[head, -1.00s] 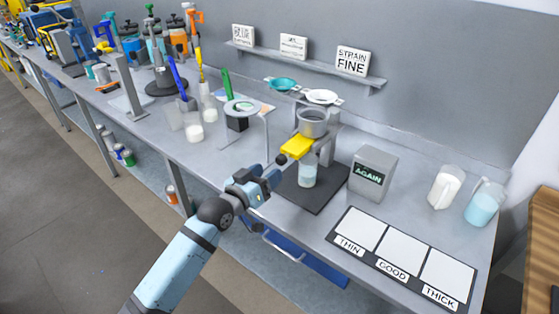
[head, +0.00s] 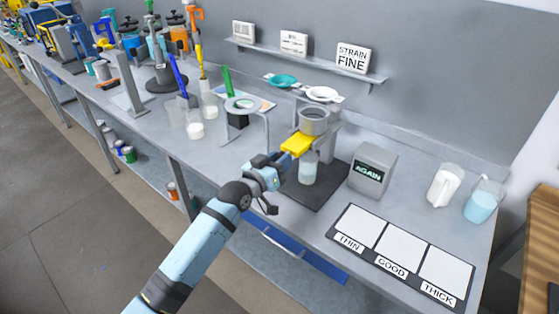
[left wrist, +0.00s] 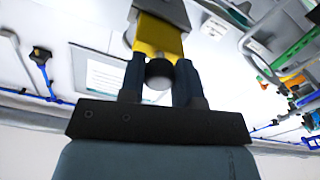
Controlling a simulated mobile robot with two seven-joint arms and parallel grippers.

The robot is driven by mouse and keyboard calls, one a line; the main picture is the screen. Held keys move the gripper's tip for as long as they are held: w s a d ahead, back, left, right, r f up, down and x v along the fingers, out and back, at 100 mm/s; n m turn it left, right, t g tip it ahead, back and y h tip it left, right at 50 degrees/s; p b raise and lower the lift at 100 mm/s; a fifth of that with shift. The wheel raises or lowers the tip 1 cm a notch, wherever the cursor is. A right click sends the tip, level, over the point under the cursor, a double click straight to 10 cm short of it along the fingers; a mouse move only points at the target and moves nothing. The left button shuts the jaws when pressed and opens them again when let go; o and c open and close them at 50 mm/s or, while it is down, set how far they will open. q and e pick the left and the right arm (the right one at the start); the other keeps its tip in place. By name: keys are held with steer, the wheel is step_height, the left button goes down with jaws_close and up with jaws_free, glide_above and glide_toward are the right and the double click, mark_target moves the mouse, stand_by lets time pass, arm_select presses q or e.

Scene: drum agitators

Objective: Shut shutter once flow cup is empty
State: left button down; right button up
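The grey flow cup (head: 313,127) sits in its stand over a dark base plate; I cannot tell whether liquid is left in it. The yellow shutter (head: 298,145) sticks out below the cup towards my arm. A clear beaker (head: 307,173) with pale liquid stands under the cup. My left gripper (head: 281,160) is at the near end of the shutter. In the left wrist view, its two fingers (left wrist: 160,75) flank the dark round knob of the yellow shutter (left wrist: 158,35); whether they press on it is unclear. My right gripper is out of view.
A grey box reading AGAIN (head: 373,170) stands right of the stand. A THIN, GOOD, THICK board (head: 383,239) lies at the front right. Two jugs (head: 442,186) stand behind it. A ring stand (head: 245,113) is to the left, and a shelf (head: 310,67) is behind.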

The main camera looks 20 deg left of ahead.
arm_select(q)
steer(key=x, duration=0.4)
steer(key=shift+w+b, duration=0.2)
steer(key=shift+b, duration=0.2)
steer(key=shift+s+r, duration=0.1)
steer(key=c, duration=1.1)
jaws_free()
steer(key=shift+o, duration=1.4)
steer(key=shift+d, duration=0.1)
steer(key=b+v, duration=0.1)
steer(key=v, duration=1.2)
steer(key=shift+s+b, duration=0.2)
steer(key=shift+b, duration=0.2)
